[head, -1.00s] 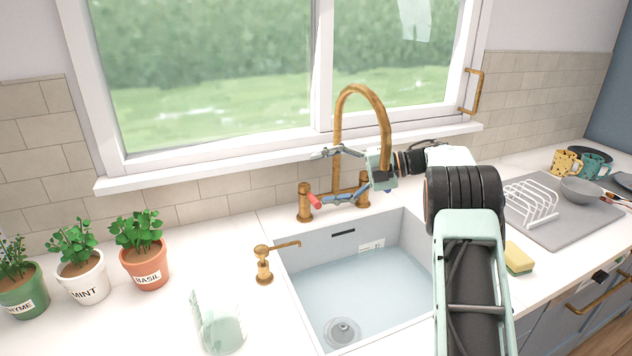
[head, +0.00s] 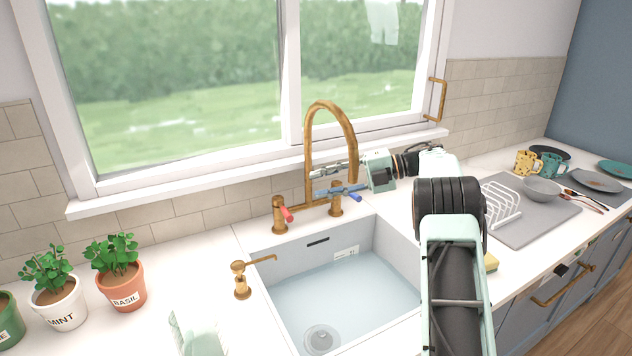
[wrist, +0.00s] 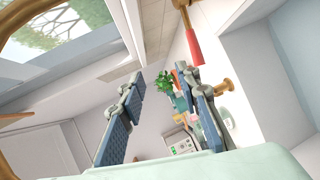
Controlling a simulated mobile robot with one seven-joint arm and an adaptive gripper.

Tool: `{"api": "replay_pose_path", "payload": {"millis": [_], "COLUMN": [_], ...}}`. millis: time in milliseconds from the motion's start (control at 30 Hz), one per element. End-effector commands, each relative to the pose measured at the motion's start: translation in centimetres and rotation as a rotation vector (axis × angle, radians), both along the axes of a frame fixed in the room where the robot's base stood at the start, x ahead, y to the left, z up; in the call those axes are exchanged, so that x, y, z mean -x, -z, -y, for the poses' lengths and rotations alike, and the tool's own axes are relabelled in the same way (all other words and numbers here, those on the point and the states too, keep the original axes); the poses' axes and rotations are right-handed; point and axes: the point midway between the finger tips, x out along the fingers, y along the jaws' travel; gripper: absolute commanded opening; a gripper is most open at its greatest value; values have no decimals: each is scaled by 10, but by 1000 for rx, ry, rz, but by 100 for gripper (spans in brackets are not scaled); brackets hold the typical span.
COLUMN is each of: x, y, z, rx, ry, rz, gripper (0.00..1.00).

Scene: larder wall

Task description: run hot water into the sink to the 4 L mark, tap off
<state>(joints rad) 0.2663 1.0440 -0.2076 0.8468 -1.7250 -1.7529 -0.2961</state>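The bronze tap (head: 311,150) arches over the white sink (head: 270,309). Its left valve carries a red lever (head: 287,214), also large in the wrist view (wrist: 194,47). The right valve (head: 336,206) is beside a blue lever, partly mixed with my blue-padded fingers. My gripper (head: 316,182) is at the tap's base, behind the spout and right of the red lever. In the wrist view its fingers (wrist: 165,112) are apart with nothing between them. The sink floor (head: 350,300) looks pale blue; I cannot tell the water depth. I see no stream. A small label (head: 346,253) is on the back wall.
A sponge (head: 491,262), dish rack (head: 500,203) and bowl (head: 542,190) are on the right. The window is behind.

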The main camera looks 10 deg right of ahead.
Motion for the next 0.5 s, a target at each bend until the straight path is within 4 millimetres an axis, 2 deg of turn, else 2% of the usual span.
{"api": "replay_pose_path", "payload": {"millis": [233,500], "x": [0,1], "y": [-6,-5], "z": [18,23], "rx": [0,-1], "ry": [1,-1], "rz": [-1,0], "gripper": [31,31]}}
